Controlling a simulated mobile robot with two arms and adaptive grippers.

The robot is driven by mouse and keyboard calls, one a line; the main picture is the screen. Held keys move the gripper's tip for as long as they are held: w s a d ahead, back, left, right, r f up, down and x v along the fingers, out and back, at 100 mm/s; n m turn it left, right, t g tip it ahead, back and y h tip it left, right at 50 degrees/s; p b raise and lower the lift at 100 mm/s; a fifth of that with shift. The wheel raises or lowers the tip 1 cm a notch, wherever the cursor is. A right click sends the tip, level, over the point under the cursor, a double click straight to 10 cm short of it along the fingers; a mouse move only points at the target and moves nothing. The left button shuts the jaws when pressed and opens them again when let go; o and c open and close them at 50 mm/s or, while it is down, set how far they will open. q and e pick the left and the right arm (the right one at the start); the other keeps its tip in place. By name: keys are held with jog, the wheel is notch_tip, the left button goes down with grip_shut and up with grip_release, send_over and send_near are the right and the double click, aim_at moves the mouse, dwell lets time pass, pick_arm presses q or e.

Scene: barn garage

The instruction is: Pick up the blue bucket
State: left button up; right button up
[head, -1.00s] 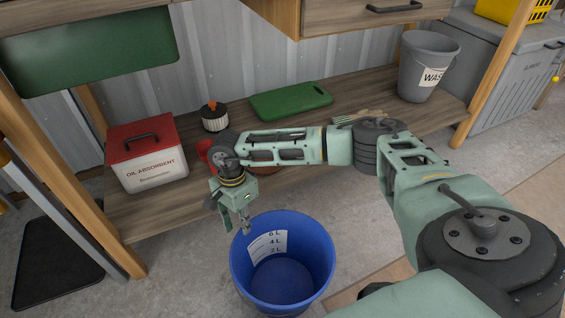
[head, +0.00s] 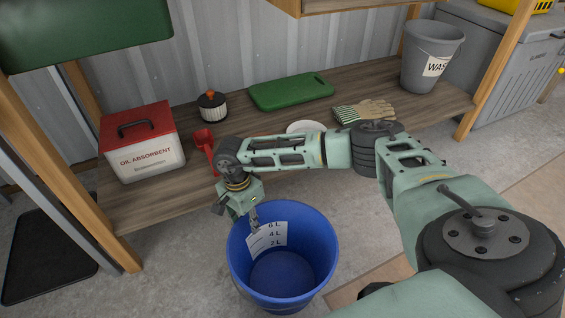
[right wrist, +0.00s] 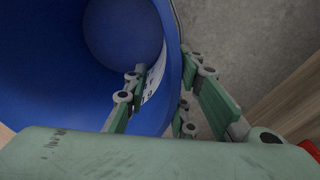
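The blue bucket (head: 283,275) stands upright on the floor in front of the low shelf, empty, with a white litre scale inside. My right gripper (head: 252,217) is at the bucket's back-left rim, pointing down. In the right wrist view my right gripper (right wrist: 162,88) is open, with one finger inside the blue bucket (right wrist: 60,70) and the other outside, the wall between them. I see a gap between the fingers and the wall. My left gripper is not in view.
The wooden shelf (head: 165,215) behind the bucket holds an oil absorbent box (head: 145,155), a red scoop (head: 204,140), a green board (head: 290,91), gloves (head: 365,111) and a grey waste bin (head: 430,55). A wooden post (head: 75,175) stands at the left.

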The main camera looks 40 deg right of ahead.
jog(key=shift+f, duration=0.2)
dwell(0.5)
jog(key=shift+c, duration=0.4)
grip_shut()
dwell(0.4)
